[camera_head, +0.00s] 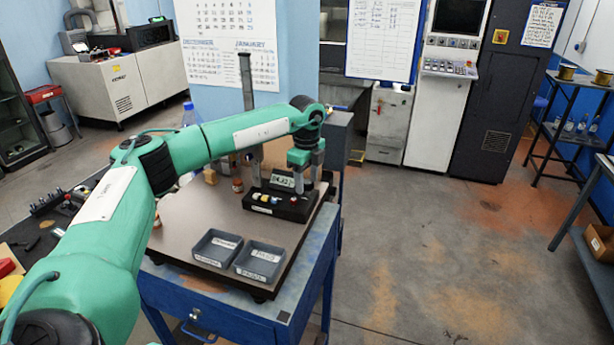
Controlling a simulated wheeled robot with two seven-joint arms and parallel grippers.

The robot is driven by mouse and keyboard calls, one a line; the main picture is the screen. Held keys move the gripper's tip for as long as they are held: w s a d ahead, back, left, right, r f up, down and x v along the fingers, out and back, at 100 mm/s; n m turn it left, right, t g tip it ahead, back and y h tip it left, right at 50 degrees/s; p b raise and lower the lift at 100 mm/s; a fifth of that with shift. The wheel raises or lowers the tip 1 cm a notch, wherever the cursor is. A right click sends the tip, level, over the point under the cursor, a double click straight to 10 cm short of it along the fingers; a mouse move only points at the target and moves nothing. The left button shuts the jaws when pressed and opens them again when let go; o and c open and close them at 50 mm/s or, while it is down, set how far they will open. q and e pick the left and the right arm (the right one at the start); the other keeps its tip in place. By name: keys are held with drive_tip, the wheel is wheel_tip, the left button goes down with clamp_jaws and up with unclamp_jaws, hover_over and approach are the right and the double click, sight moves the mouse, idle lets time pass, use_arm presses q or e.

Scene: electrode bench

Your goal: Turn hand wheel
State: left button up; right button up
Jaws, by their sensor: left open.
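My left arm, teal, reaches in from the left across the bench. Its gripper (306,180) points down at the right end of a black instrument base (289,208), beside a small digital display (283,180). The gripper is open; I cannot tell whether its fingers touch anything. No hand wheel can be clearly made out; the gripper and arm cover part of the instrument. A grey vertical post (246,80) rises behind the arm. My right gripper is not in view.
The instrument stands on a brown board on a blue bench (240,310). Two grey labelled trays (217,247) (259,261) sit at the board's front. Small bottles and dark tools lie at the left. Open floor (430,260) lies to the right.

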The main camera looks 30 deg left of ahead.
use_arm(q)
drive_tip(key=c, duration=1)
drive_tip(key=shift+o, duration=0.2)
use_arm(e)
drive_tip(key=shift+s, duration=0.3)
use_arm(q)
drive_tip(key=shift+m, duration=0.5)
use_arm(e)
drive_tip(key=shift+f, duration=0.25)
